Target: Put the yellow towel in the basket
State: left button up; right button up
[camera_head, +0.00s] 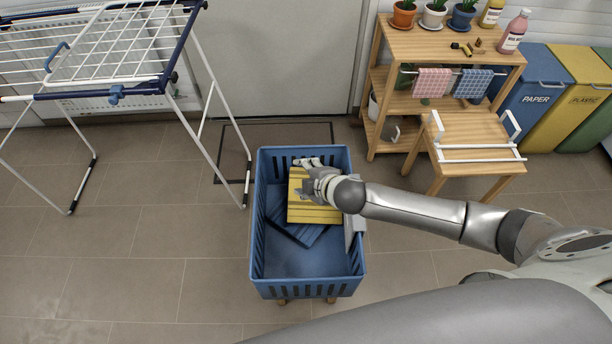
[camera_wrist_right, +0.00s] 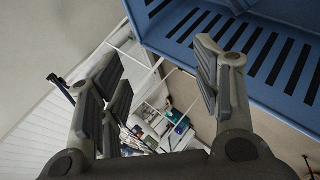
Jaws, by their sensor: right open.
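The yellow towel (camera_head: 310,213), striped and folded, lies in the blue basket (camera_head: 262,275), on top of a dark blue towel (camera_head: 297,234). My right gripper (camera_head: 308,172) is over the towel's far part, inside the basket outline, and hides some of it. Its fingers are spread in the right wrist view (camera_wrist_right: 160,62), with nothing between them. Whether a finger touches the towel cannot be told. The slotted basket wall (camera_wrist_right: 255,50) fills the upper right of the wrist view, where no towel shows. My left gripper is out of view.
A white and blue drying rack (camera_head: 130,50) stands at the left. A wooden shelf (camera_head: 400,45) with pots, bottles and small hanging towels, a wooden stool (camera_head: 465,130) and recycling bins (camera_head: 540,95) stand at the right.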

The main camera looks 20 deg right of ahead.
jog(key=shift+s, duration=0.1)
jog(key=v, duration=1.2)
jog(key=shift+f, duration=0.1)
